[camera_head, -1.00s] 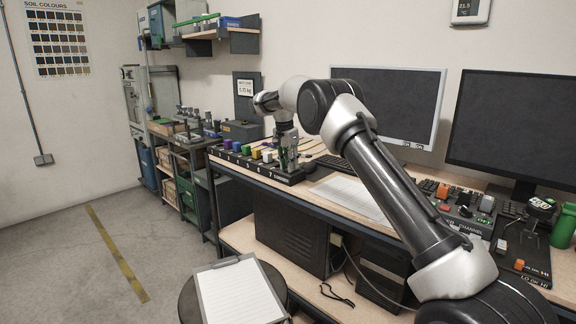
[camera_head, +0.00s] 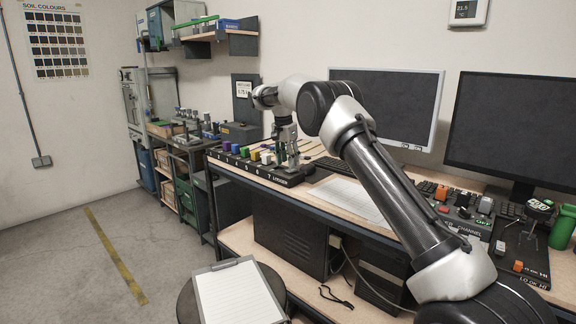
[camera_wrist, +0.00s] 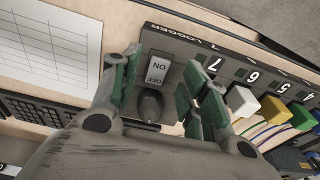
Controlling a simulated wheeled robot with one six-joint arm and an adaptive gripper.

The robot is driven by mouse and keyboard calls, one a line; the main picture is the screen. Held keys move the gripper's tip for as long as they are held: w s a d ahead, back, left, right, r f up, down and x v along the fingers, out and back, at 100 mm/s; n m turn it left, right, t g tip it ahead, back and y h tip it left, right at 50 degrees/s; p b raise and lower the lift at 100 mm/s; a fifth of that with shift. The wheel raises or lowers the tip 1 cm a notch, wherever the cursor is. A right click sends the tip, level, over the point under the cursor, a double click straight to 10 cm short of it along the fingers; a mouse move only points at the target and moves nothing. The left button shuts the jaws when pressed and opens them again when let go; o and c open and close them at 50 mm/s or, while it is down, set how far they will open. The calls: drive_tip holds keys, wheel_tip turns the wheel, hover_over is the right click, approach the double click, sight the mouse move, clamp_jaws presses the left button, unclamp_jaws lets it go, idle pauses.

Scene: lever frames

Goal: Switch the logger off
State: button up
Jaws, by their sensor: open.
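The black lever panel (camera_head: 262,171) lies along the left end of the bench, numbered and marked LOGGER at position 7. In the wrist view, the logger switch has a pale ON/OFF plate (camera_wrist: 158,68) and a dark grey rounded handle (camera_wrist: 150,104). The handle shows beside the OFF end of the plate; its exact tilt is hard to tell from above. My gripper (camera_wrist: 160,88) is open, its green-padded fingers on either side of the handle and plate, with no clear contact. In the head view, my gripper (camera_head: 289,160) hides the logger switch.
Neighbouring levers have white (camera_wrist: 241,101), yellow (camera_wrist: 272,109) and green (camera_wrist: 302,117) handles close to my right finger. A paper sheet (camera_head: 352,198) and a keyboard (camera_head: 335,165) lie on the other side. Monitors (camera_head: 388,105) stand behind.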

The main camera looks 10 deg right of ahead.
wheel_tip(320, 180, up, 10)
drive_tip(key=a, duration=0.1)
drive_tip(key=shift+s+f, duration=0.2)
drive_tip(key=shift+s, duration=0.2)
drive_tip(key=f+n, duration=0.1)
drive_tip(key=f, duration=0.1)
drive_tip(key=f+n, duration=0.3)
drive_tip(key=f, duration=0.1)
drive_tip(key=shift+w+a+f+n, duration=0.1)
drive_tip(key=shift+w+a+n, duration=0.15)
drive_tip(key=shift+a+n, duration=0.05)
drive_tip(key=s, duration=0.1)
drive_tip(key=s+f+n, duration=0.1)
drive_tip(key=s+d+n, duration=0.1)
drive_tip(key=shift+f+g, duration=0.25)
drive_tip(key=shift+g, duration=0.15)
drive_tip(key=s+d+r+n+t, duration=0.1)
drive_tip(key=s+d, duration=0.4)
drive_tip(key=s, duration=1.2)
drive_tip(key=s+d+r+n+t, duration=0.1)
drive_tip(key=s+d+r, duration=0.3)
drive_tip(key=s, duration=1.3)
drive_tip(key=s+d+r+n+t+y, duration=0.1)
drive_tip(key=s+d, duration=0.6)
drive_tip(key=s, duration=1.1)
drive_tip(key=shift+d+r+n+t, duration=0.4)
drive_tip(key=shift+r+n+t, duration=0.2)
drive_tip(key=shift+r, duration=0.2)
